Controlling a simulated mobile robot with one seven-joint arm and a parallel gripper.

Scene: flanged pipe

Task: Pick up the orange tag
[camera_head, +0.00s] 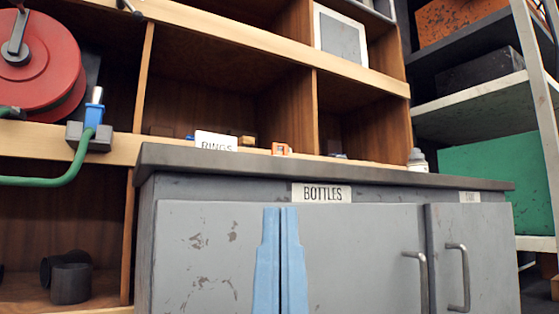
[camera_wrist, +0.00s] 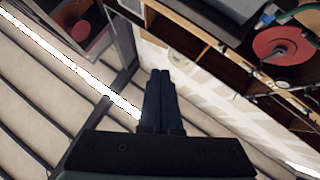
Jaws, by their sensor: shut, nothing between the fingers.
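A small orange object with a pale face (camera_head: 281,149), which looks like the orange tag, shows just above the back edge of the grey cabinet top, right of the white "RINGS" label. Its lower part and what it rests on are hard to make out. My gripper (camera_head: 281,210) points upward in front of the cabinet doors, below and apart from the orange object. Its two light blue fingers are together and empty. The wrist view also shows my gripper (camera_wrist: 160,72) shut with nothing between the fingers. I cannot make out the tag in the wrist view.
The grey cabinet (camera_head: 220,240) has a dark overhanging top edge (camera_head: 330,168) and two door handles. The "RINGS" label (camera_head: 216,141) and a small bottle (camera_head: 417,160) stand on top. A red reel (camera_head: 38,65) and a green hose (camera_head: 60,178) are at left.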

